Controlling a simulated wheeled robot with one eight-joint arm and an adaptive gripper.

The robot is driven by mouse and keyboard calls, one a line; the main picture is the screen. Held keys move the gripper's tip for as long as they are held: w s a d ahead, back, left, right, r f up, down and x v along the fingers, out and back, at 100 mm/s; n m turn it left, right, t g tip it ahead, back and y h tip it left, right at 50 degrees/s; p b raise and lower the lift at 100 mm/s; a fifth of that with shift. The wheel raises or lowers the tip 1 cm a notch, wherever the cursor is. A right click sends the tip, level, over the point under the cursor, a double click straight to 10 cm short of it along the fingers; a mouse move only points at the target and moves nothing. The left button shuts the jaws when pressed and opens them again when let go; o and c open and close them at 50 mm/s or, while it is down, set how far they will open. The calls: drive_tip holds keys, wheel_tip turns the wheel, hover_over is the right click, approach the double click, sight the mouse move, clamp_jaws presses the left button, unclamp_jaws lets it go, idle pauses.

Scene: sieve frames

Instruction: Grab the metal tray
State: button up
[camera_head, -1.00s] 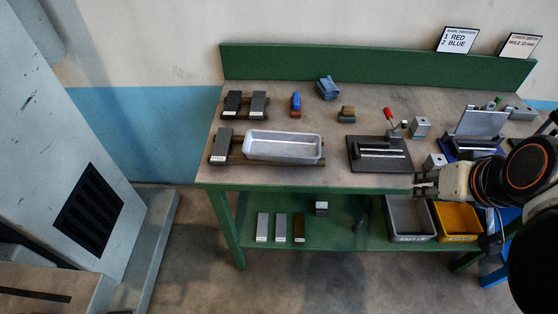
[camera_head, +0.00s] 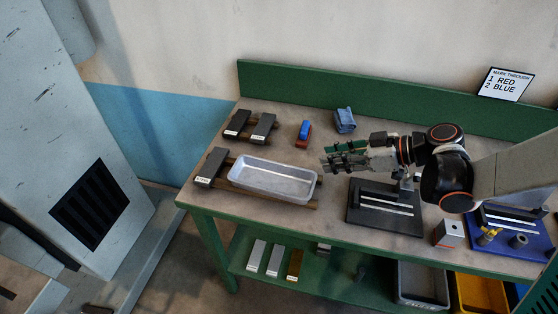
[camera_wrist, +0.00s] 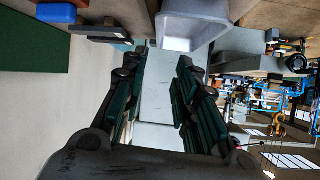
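The metal tray (camera_head: 262,184) is a shallow, pale grey rectangular pan. It rests across wooden strips on the left half of the workbench and looks empty. My gripper (camera_head: 330,158) is above the bench, to the right of the tray and a little beyond its right end, apart from it. In the wrist view the tray (camera_wrist: 190,35) shows at the top, past the fingertips. My gripper's green-padded fingers (camera_wrist: 160,75) stand apart there with nothing between them, so it is open and empty.
A dark block (camera_head: 211,166) stands at the tray's left end. A blue-and-red item (camera_head: 304,130) and a blue cloth-like stack (camera_head: 345,120) lie behind. A black plate fixture (camera_head: 385,207) is to the right. A green backboard (camera_head: 300,88) borders the bench.

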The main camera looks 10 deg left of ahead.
drive_tip(key=f+n+y, duration=0.1)
drive_tip(key=f+n, duration=0.1)
drive_tip(key=b, duration=0.3)
approach(276, 164)
drive_tip(key=shift+w+a+f+g, duration=0.1)
drive_tip(key=shift+a+g, duration=0.05)
drive_tip(key=shift+a, duration=0.35)
drive_tip(key=shift+w+a+f+g, duration=0.1)
drive_tip(key=shift+a+g, duration=0.05)
drive_tip(key=shift+a, duration=0.4)
drive_tip(key=shift+a+f, duration=0.35)
drive_tip(key=shift+a, duration=0.05)
drive_tip(key=b+x, duration=0.2)
drive_tip(key=x, duration=0.2)
drive_tip(key=shift+w+f, duration=0.2)
drive_tip(key=shift+r, duration=0.1)
clamp_jaws()
